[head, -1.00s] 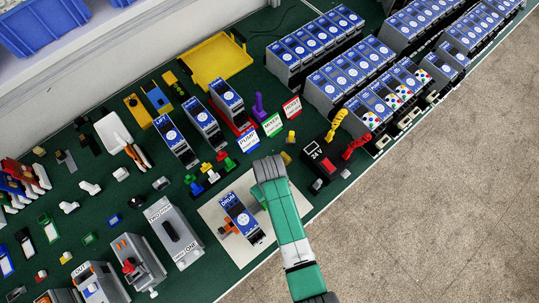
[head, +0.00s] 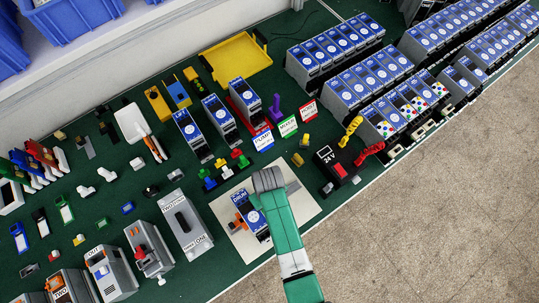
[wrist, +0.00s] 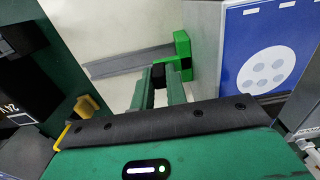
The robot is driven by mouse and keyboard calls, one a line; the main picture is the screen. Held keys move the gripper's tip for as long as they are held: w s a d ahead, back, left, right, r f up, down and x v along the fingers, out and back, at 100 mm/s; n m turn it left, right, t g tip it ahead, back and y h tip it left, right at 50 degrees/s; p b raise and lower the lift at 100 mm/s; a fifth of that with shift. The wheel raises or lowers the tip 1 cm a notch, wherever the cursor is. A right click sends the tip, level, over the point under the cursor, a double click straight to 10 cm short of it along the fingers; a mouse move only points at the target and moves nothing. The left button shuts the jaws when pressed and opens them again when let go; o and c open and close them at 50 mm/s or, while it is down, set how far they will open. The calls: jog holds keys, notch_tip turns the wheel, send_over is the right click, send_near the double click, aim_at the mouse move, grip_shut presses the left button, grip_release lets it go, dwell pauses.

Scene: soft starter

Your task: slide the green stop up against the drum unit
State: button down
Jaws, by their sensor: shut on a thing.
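The drum unit (head: 247,221) is a blue-faced grey module on a pale plate. In the wrist view its grey side and blue label (wrist: 268,62) stand on the right. The green stop (wrist: 183,47) sits on a grey rail beside that grey side. I see no clear gap between them there, but I cannot tell if they touch. My gripper (wrist: 166,83) is shut on the stop, its two green fingers around its dark middle block. In the head view my wrist hides the stop and covers part of the drum unit's right side.
An orange part (head: 239,224) is at the drum unit's left. Coloured push buttons (head: 224,168) stand behind the pale plate (head: 306,205). A black 24 V box (head: 331,163) with red and yellow clips is to the right. A grey switch unit (head: 186,225) is to the left.

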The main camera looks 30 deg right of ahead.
jog(key=shift+d, duration=0.1)
jog(key=c, duration=1.4)
grip_release()
notch_tip(320, 180, up, 8)
jog(key=shift+f, duration=0.1)
